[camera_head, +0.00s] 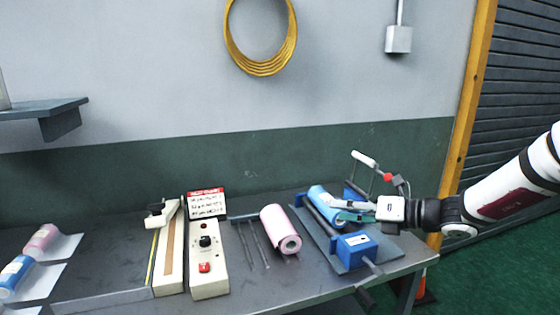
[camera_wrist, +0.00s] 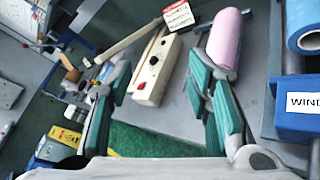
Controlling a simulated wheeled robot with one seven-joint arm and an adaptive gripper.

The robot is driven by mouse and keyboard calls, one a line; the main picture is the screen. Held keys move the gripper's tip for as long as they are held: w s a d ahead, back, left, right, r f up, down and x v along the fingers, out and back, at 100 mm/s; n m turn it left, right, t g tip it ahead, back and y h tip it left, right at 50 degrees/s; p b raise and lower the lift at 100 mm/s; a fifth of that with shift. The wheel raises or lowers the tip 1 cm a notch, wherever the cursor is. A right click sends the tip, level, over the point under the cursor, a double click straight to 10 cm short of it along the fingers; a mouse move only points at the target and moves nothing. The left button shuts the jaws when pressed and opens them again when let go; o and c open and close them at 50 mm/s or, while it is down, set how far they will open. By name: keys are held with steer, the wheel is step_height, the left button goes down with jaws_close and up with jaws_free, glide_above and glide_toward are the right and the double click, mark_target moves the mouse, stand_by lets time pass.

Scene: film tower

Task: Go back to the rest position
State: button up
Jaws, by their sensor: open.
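My gripper (camera_head: 352,210) is at the end of my arm, which comes in from the right in the head view. It is over the blue winding device (camera_head: 355,247) at the right end of the table, close to the blue roll (camera_head: 322,198) on it. In the wrist view my gripper (camera_wrist: 160,100) has its two green-padded fingers spread wide apart, with nothing between them. The pink roll (camera_head: 281,229) lies on the table left of the winder; it also shows behind the right finger in the wrist view (camera_wrist: 225,38). Whether my gripper touches the blue roll cannot be told.
The grey table (camera_head: 120,268) holds a cream control box (camera_head: 207,262), a sealer-like bar (camera_head: 170,255) and a red-topped sign (camera_head: 207,203). Pink and blue rolls lie at the left. A wall shelf (camera_head: 45,112) is upper left. A lever with a red knob (camera_head: 387,177) stands behind my gripper.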

steer(key=s+a+r+n+g+h, duration=0.1)
steer(key=s+a+n+g+h, duration=0.2)
steer(key=s+n, duration=0.55)
steer(key=s+a+n+g+h, duration=0.2)
steer(key=s+a+n+g, duration=0.2)
steer(key=s+n, duration=0.5)
steer(key=s+d+r+n+t+h, duration=0.1)
steer(key=s+d+r+n+h, duration=0.1)
steer(key=s+d+n+h, duration=0.2)
steer(key=s+d+r+n+t+h, duration=0.1)
steer(key=s+d+n+h, duration=0.2)
steer(key=s+d+n, duration=0.3)
steer(key=s+n, duration=0.5)
steer(key=s, duration=0.3)
steer(key=shift+s+d+r+t+h, duration=0.2)
steer(key=shift+r+t+h, duration=0.1)
steer(key=shift+r+h, duration=0.1)
